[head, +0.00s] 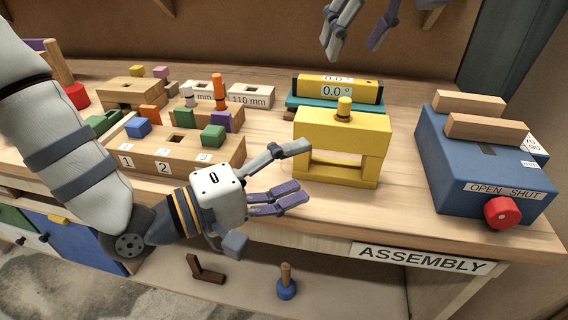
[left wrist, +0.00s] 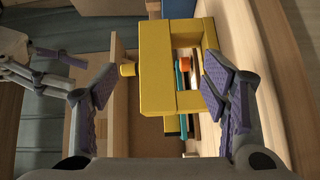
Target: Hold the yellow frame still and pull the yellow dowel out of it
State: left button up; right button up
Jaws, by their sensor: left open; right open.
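The yellow frame (head: 342,125) stands upright on the bench, with a window through its lower half. The yellow dowel (head: 344,107) stands in its top, with its round head showing above. My left gripper (head: 300,172) is open just left of the frame, fingertips pointing at it. In the left wrist view the frame (left wrist: 169,85) shows between and beyond the open fingers (left wrist: 160,82), and the dowel head (left wrist: 127,69) sticks out leftward. I cannot tell whether a fingertip touches the frame. My right gripper (head: 355,45) is open and empty, high behind the frame; it also shows in the left wrist view (left wrist: 47,72).
A blue box (head: 480,165) with a red knob (head: 502,212) stands to the right. Wooden blocks with coloured pegs (head: 175,150) are to the left. The bench's front edge (head: 330,232) is close to the frame.

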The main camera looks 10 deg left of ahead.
aim_at(343, 140)
pick_arm(q)
jog(key=shift+n+t+y, duration=0.3)
jog(key=shift+n+t, duration=0.3)
jog(key=shift+n, duration=0.1)
jog(key=x, duration=0.8)
jog(key=w+a+x, duration=0.1)
jog(key=x, duration=0.2)
jog(key=shift+w+d+r, duration=0.25)
jog(key=shift+w, duration=0.05)
jog(key=c, duration=1.6)
